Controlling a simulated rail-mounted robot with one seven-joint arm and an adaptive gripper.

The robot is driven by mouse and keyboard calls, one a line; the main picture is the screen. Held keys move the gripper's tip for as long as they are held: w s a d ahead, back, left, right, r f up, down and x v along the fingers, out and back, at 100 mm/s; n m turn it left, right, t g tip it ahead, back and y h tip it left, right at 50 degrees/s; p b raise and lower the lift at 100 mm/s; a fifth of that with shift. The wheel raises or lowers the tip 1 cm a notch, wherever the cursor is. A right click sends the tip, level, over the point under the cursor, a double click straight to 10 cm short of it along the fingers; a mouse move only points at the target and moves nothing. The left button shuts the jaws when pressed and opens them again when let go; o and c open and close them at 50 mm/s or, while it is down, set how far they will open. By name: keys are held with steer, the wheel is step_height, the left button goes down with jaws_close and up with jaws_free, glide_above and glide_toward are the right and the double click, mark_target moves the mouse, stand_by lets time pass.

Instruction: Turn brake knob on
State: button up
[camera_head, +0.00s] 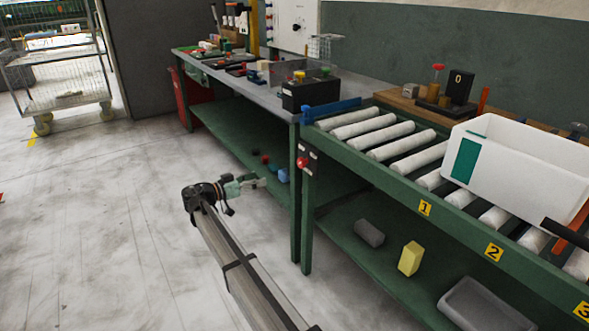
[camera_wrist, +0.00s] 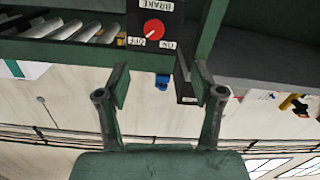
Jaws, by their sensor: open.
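In the wrist view, which is upside down, the knob (camera_wrist: 153,28) is on a black plate labelled BRAKE, with OFF and ON marks. Its white pointer mark seems to lean towards OFF. My gripper (camera_head: 258,183) is in front of the bench, left of and a little below the knob in the head view. In the wrist view my gripper (camera_wrist: 161,85) is open and empty, its fingers apart and the knob beyond them.
The roller conveyor (camera_head: 462,228) carries a white crate (camera_head: 555,180). A grey workbench (camera_head: 262,95) with tools stands left of it. A yellow block (camera_head: 410,258) and grey items lie on the lower shelf.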

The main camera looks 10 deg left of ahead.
steer(key=m, duration=0.1)
steer(key=m+b, duration=0.1)
steer(key=b, duration=0.1)
glide_toward(299, 164)
steer(key=shift+h, duration=0.3)
steer(key=x, duration=0.9)
steer(key=shift+w+d+f, duration=0.15)
steer(key=shift+d, duration=0.05)
steer(key=c, duration=1.1)
